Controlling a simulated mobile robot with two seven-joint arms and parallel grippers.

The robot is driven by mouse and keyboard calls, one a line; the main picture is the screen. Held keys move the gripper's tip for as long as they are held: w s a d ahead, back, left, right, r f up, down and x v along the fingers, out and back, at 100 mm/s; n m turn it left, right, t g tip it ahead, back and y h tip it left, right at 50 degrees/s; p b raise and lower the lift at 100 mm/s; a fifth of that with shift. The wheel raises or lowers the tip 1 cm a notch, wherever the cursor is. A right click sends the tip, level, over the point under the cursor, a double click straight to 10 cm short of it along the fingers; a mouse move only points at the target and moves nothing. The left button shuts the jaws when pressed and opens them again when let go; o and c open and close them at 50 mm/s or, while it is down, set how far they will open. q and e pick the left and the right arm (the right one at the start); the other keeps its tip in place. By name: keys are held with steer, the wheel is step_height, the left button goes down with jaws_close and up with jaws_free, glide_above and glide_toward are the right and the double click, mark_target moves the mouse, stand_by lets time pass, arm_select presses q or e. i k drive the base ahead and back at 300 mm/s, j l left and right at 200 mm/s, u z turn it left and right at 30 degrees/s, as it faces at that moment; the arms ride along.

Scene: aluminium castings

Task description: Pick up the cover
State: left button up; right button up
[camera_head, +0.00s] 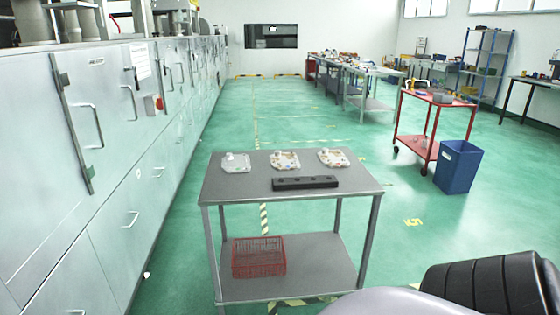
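A dark bar with holes (305,183) lies in front of the middle and right plates. Neither of my grippers is in view.
The grey table (235,189) has a lower shelf with a red basket (259,257). Metal cabinets (110,150) line the left. A red cart (412,145) and blue bin (458,166) stand right. Green floor is clear around the table. A dark ribbed shape fills the lower right.

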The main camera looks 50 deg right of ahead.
mark_target(285, 161)
steer(key=z, duration=1.75)
steer(key=i+j, duration=0.2)
steer(key=i, duration=0.15)
steer(key=i+j+z, duration=0.2)
steer(key=i, duration=0.15)
steer(key=i+j+z, duration=0.25)
steer(key=i, duration=0.1)
